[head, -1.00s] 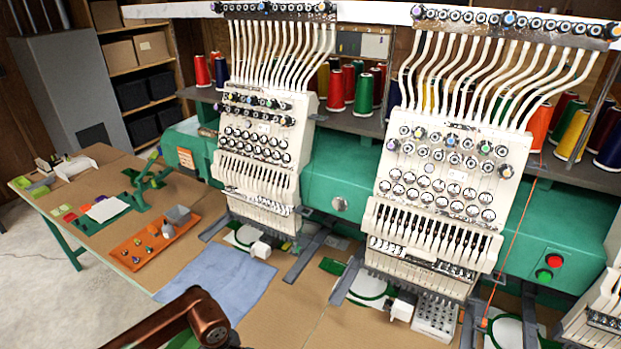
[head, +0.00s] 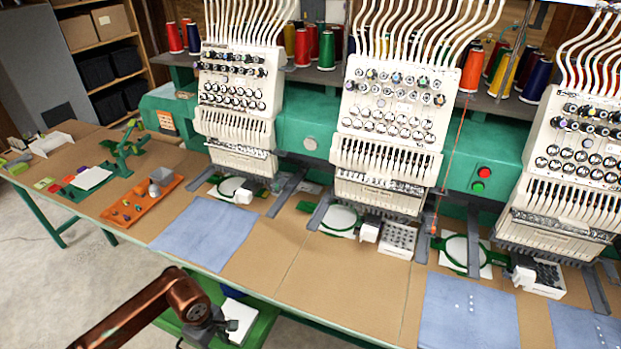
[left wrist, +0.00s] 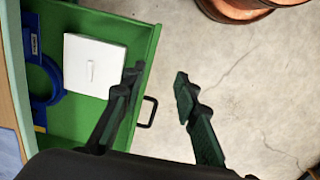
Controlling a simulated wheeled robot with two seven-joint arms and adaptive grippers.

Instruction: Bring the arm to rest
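My left arm, copper-brown, enters the head view from the bottom left, bent at the elbow. Its dark gripper points down in front of the table; in the left wrist view my left gripper (left wrist: 158,78) has its two dark fingers spread apart with nothing between them. It is above an open green drawer (left wrist: 112,32), near the drawer's front and handle (left wrist: 147,112). A white square piece (left wrist: 93,65) and a blue ring-shaped hoop (left wrist: 42,80) lie in the drawer. My right gripper is in neither view.
The table (head: 290,245) carries embroidery machines (head: 390,130), blue cloths (head: 196,224), an orange tray (head: 122,214) and green hoops (head: 340,217). The open drawer (head: 262,330) juts out below the table's front edge. Bare concrete floor (head: 60,270) lies to the left.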

